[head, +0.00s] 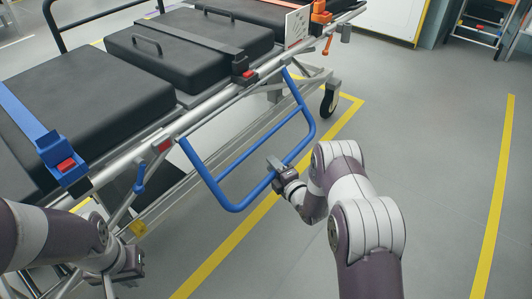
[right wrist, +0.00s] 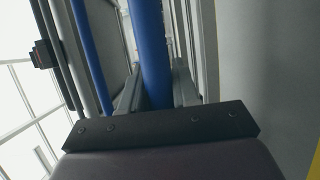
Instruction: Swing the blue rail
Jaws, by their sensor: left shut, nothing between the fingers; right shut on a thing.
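The blue rail (head: 242,201) is a U-shaped tube on the near side of a wheeled stretcher (head: 218,125). It hangs down and outward from the stretcher's side frame, with its long bar low over the floor. My right gripper (head: 276,166) is shut on that long bar, near its middle. In the right wrist view the blue rail (right wrist: 150,50) runs between the two fingers (right wrist: 155,88). My left gripper (head: 108,287) is at the lower left, below the stretcher's side frame and away from the rail. It is shut and empty; its fingertips are partly out of the picture.
Black cushions (head: 85,95) and a blue strap with a red buckle (head: 66,165) lie on the stretcher. A blue lever (head: 140,178) hangs from its side frame. A caster wheel (head: 329,102) stands at its far end. Grey floor with yellow lines (head: 497,200) is clear at right.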

